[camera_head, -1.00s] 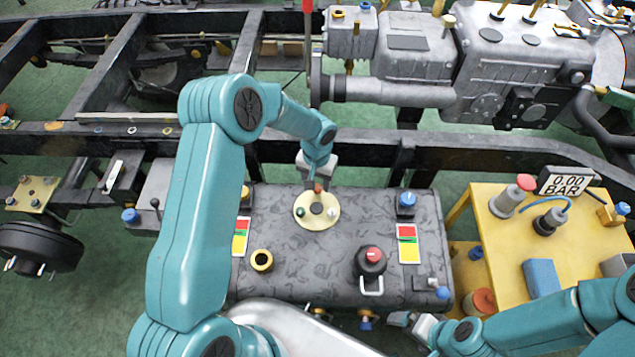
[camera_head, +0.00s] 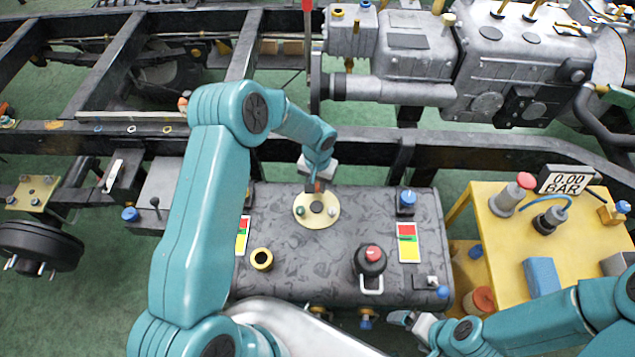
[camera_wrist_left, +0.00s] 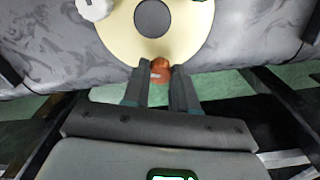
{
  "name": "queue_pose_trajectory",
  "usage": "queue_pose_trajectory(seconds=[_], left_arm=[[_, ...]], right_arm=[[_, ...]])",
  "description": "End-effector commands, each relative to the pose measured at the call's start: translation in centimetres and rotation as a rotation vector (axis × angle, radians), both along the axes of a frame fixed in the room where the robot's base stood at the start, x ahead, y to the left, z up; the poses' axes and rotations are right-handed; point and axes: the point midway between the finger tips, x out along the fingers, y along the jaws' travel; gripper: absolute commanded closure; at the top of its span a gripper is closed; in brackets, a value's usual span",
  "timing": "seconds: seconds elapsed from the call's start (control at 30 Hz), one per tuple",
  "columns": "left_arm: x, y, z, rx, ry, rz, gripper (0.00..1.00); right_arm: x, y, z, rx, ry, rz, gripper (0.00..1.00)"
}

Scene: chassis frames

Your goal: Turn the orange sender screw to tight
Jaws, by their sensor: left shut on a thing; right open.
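The orange sender screw (camera_wrist_left: 160,66) sits at the edge of the pale round sender plate (camera_wrist_left: 190,45) in the left wrist view. My left gripper (camera_wrist_left: 160,78) is shut on the orange screw, with a finger on each side of it. In the head view the plate (camera_head: 302,211) lies on top of the dark tank (camera_head: 310,250), and my left gripper (camera_head: 317,184) reaches down to its far edge. The orange screw is mostly hidden there by the fingers. A green screw and a white screw are also on the plate. My right gripper (camera_head: 402,319) is open and empty at the tank's front right.
A red-topped black cap (camera_head: 371,261), a yellow-ringed port (camera_head: 261,259) and a blue-topped fitting (camera_head: 407,200) stand on the tank. Chassis rails run behind the tank.

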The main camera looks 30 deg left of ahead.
Motion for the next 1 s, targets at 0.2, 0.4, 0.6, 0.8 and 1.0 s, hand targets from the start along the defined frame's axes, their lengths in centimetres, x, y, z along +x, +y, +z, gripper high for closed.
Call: queue_pose_trajectory(seconds=[0.2, 0.4, 0.6, 0.8, 1.0], left_arm=[[0.0, 0.0, -0.2, 0.001, 0.001, -0.102, 1.0], [0.0, 0.0, -0.3, 0.001, 0.001, -0.268, 1.0], [0.0, 0.0, -0.2, 0.001, 0.001, -0.459, 1.0], [0.0, 0.0, -0.1, 0.001, 0.0, -0.649, 1.0], [0.0, 0.0, 0.0, 0.001, 0.0, -0.835, 1.0]], right_arm=[[0.0, 0.0, -1.1, 0.0, 0.0, 0.0, 0.01], [0.0, 0.0, -2.4, 0.0, 0.0, 0.0, 0.01], [0.0, 0.0, -3.4, 0.0, 0.0, 0.0, 0.01], [0.0, 0.0, -4.1, 0.0, 0.0, 0.0, 0.01], [0.0, 0.0, -4.6, 0.0, 0.0, 0.0, 0.01]])
